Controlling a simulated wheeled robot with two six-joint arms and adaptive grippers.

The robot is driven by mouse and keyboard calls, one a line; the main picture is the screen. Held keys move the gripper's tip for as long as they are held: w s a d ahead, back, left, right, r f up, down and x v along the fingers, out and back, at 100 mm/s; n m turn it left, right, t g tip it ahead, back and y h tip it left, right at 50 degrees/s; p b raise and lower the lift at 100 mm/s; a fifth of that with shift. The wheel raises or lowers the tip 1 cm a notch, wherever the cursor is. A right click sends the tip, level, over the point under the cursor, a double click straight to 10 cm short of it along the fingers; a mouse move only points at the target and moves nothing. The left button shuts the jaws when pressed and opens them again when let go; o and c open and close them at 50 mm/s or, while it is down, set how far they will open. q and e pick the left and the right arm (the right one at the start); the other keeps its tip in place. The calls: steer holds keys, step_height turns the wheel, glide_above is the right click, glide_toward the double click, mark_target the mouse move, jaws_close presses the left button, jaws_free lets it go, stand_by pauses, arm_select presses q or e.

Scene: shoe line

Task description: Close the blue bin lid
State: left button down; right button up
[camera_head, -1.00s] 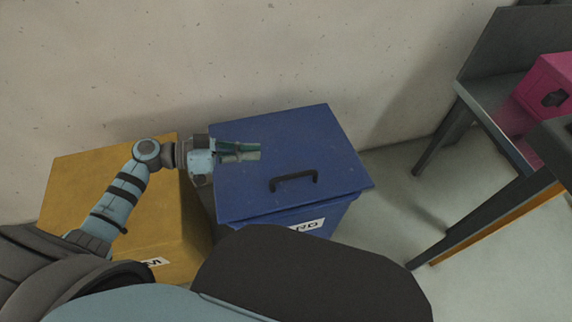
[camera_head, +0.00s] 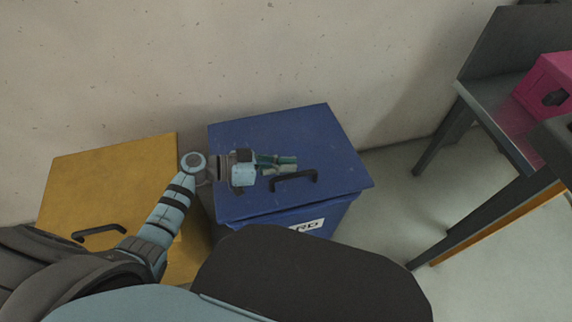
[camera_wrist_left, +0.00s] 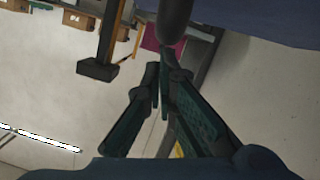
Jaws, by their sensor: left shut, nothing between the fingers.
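The blue bin (camera_head: 330,213) stands against the wall in the head view. Its blue lid (camera_head: 325,135) lies over the top, with a dark handle (camera_head: 295,177) near the front edge; a narrow dark line shows between lid and bin at the front. My left gripper (camera_head: 292,163) is shut and empty, over the lid just behind the handle. I cannot tell whether it touches the lid. In the left wrist view its fingers (camera_wrist_left: 163,90) are together at the tips. My right gripper is not in view.
A yellow bin (camera_head: 120,165) with a dark handle stands left of the blue one. A dark table (camera_head: 490,105) with a pink box (camera_head: 550,85) is at the right. Bare floor (camera_head: 400,195) lies between the blue bin and the table.

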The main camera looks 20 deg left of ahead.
mark_target(287, 189)
arm_select(q)
steer(key=shift+m, duration=0.5)
steer(key=f+b, duration=0.1)
steer(key=b, duration=0.1)
steer(key=f+b, duration=0.1)
steer(key=f, duration=0.1)
steer(key=s+f+b, duration=0.1)
steer(key=b, duration=0.1)
steer(key=shift+s+d+f+b, duration=0.1)
steer(key=shift+d+f+b, duration=0.2)
steer(key=shift+d+b, duration=0.05)
steer(key=shift+s+f+t+b, duration=0.25)
steer(key=shift+f+b, duration=0.2)
steer(key=shift+b, duration=0.25)
steer(key=shift+r, duration=0.1)
steer(key=shift+d, duration=0.1)
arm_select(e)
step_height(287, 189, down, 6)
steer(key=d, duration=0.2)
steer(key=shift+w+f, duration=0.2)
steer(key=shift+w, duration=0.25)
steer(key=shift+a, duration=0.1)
